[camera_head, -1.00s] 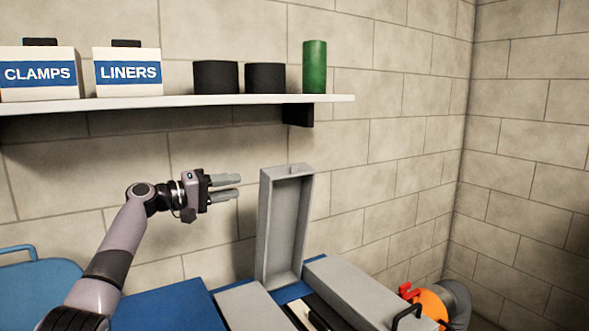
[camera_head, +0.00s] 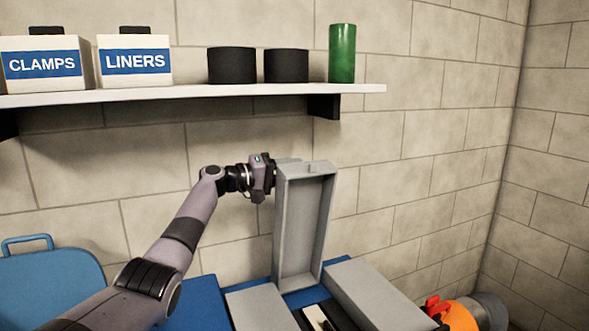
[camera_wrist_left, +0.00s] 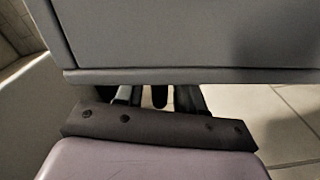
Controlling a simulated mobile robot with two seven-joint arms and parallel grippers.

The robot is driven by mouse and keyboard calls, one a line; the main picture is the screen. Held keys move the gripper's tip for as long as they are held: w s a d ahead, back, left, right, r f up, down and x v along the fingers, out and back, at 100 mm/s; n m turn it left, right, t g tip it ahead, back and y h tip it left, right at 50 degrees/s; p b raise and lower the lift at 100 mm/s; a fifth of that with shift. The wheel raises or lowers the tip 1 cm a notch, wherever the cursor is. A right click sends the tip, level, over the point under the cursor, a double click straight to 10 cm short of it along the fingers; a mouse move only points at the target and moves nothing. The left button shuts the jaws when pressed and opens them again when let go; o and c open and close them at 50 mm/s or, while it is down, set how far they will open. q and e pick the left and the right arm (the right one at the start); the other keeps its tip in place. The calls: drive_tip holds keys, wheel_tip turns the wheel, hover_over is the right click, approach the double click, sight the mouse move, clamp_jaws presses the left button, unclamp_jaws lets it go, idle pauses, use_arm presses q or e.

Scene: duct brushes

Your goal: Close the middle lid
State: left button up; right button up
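The middle lid (camera_head: 302,225) is grey and stands upright and open, its hollow inner side facing the head camera. Below it is the open middle compartment (camera_head: 318,318), with dark and white items partly in view. My left gripper (camera_head: 263,176) is at the lid's upper left edge, and its fingers are hidden behind the lid. In the left wrist view a grey lid panel (camera_wrist_left: 190,35) fills the top, and the fingers (camera_wrist_left: 158,97) show partly beneath its edge, spaced apart with no lid between them. I cannot tell whether they touch the lid. My right gripper is out of view.
Shut grey lids lie on the left (camera_head: 258,308) and right (camera_head: 375,295) of the open compartment. A shelf (camera_head: 200,95) above holds two labelled boxes, black cylinders and a green cylinder (camera_head: 342,53). An orange item (camera_head: 455,316) is at lower right, a blue case (camera_head: 50,290) at left.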

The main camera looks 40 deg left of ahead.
use_arm(q)
drive_tip(key=shift+w+d, duration=0.25)
drive_tip(key=shift+w, duration=0.25)
clamp_jaws()
drive_tip(key=shift+s+d, duration=0.1)
